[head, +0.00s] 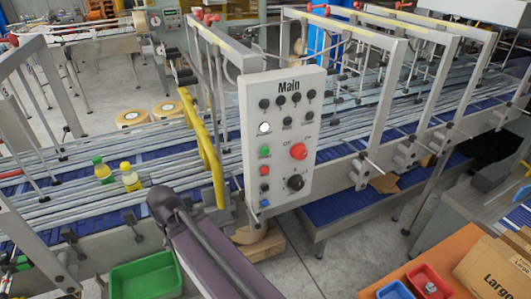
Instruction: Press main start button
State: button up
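The grey control panel (281,220) headed "Main" stands upright at the middle of the head view, in front of the conveyor. Its left column holds a white button (264,127), a green button (265,151), a small red button (264,170) and a blue button (265,203). A large red knob-like button (298,151) and a black rotary switch (296,182) are on the right side. Small black knobs fill the top rows. The small labels are too blurred to read surely, so I cannot confirm which button is main start. My gripper is not in view.
A yellow bar (205,145) stands just left of the panel. A green bin (146,276) is below. An orange table (455,245) with a cardboard box (492,268) is at lower right.

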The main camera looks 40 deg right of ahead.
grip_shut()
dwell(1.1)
